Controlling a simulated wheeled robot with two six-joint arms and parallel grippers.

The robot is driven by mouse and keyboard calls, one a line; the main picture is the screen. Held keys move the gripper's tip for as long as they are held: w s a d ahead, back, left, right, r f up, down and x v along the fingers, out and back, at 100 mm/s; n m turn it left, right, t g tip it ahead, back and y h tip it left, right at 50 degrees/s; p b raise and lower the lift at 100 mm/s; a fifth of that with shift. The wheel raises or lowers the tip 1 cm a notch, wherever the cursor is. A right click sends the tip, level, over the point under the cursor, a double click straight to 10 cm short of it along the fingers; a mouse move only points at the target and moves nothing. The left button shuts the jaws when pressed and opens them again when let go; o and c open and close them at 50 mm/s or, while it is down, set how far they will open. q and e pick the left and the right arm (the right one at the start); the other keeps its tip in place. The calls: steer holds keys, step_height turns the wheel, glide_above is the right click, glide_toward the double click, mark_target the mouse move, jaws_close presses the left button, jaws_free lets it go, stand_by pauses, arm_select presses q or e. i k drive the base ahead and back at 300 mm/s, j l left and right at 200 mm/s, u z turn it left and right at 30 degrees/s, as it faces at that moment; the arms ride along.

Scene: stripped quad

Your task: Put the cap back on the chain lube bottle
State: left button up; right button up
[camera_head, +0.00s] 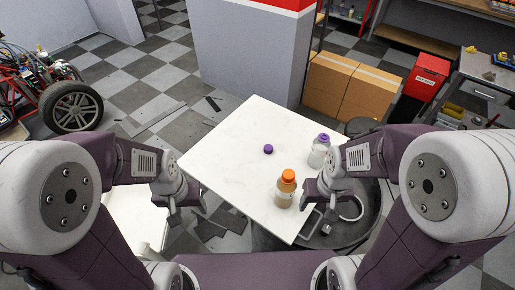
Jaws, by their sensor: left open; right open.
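A small purple cap (268,149) lies by itself on the white tabletop (235,130). A pale, whitish bottle (318,155) with purple at its top stands upright near the table's right edge. A second bottle (285,192), amber with an orange cap, stands upright nearer to me. No label is readable, so I cannot tell by name which one is the chain lube. My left gripper (186,212) is open and empty, off the table's left edge. My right gripper (312,205) is open, just right of the amber bottle, apart from the purple cap.
A dark round surface (350,225) with a metal handle lies at the table's right. Cardboard boxes (350,88), a red box (427,76) and a workbench are behind. A wheeled vehicle (74,108) stands at left.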

mark_target(321, 143)
steer(key=i+j, duration=0.2)
steer(key=j, duration=0.15)
steer(key=i+j, duration=0.2)
steer(key=j, duration=0.2)
steer(key=i+j, duration=0.2)
steer(key=j, duration=0.15)
steer(key=i+j+u, duration=0.1)
steer(key=i+j, duration=0.05)
steer(key=i, duration=0.1)
